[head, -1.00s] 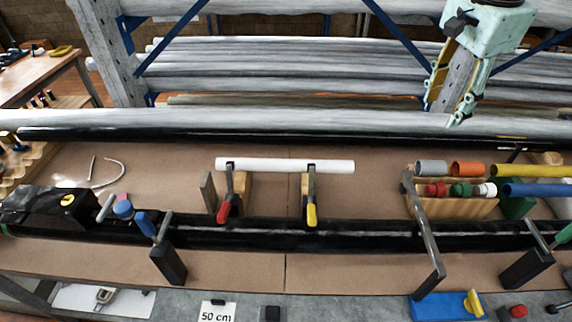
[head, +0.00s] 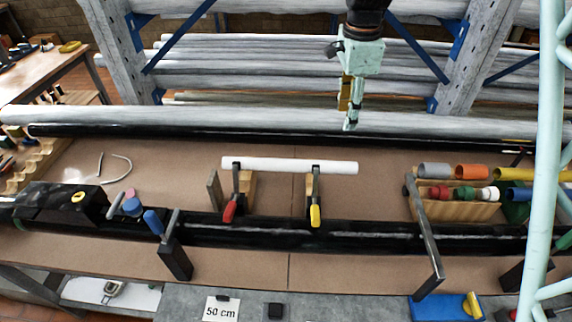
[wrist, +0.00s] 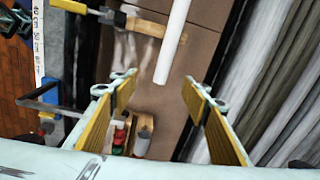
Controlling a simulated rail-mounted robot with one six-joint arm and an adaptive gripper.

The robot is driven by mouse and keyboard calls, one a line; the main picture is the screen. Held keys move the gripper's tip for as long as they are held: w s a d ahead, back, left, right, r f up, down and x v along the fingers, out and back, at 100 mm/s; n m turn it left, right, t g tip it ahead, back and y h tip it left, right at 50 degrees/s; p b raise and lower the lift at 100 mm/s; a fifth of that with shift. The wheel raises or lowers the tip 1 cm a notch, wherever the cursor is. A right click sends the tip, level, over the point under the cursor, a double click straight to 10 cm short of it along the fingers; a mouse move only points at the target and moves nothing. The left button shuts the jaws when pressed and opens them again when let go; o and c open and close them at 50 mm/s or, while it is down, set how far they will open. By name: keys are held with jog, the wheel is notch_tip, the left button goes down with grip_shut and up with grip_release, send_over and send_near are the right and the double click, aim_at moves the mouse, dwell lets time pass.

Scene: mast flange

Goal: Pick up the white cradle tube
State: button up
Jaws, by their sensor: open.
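The white cradle tube (head: 285,165) lies level across two wooden blocks in the middle of the bench. A red-handled clamp (head: 233,195) and a yellow-handled clamp (head: 315,195) stand at these blocks. My gripper (head: 350,127) hangs pointing down above the rear of the bench, near the tube's right end and apart from it. In the wrist view my gripper (wrist: 156,84) shows open and empty, with yellow-padded fingers. There the tube (wrist: 176,38) runs down from the top edge, and its near end appears between the fingertips, beyond them.
A long black pipe (head: 270,235) runs along the front. A grey pipe (head: 200,122) lies behind the tube. A wooden rack (head: 460,211) with several coloured tubes stands at the right, beside a tall clamp bar (head: 426,232). Brown board around the white tube is mostly clear.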

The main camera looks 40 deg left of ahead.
jog(key=m+g+p, duration=0.1)
jog(key=p, duration=0.1)
send_over(285, 160)
notch_tip(285, 160, down, 12)
jog(key=shift+s+d+f, duration=0.1)
jog(key=shift+s+d, duration=0.05)
jog(key=shift+d, duration=0.1)
jog(key=shift+f, duration=0.15)
jog(key=shift+f, duration=4.15)
jog(key=shift+f, duration=0.15)
jog(key=shift+a+f+p, duration=0.1)
jog(key=shift+f+p, duration=0.25)
jog(key=shift+f, duration=2.1)
jog(key=shift+c, duration=0.6)
jog(key=c, duration=1)
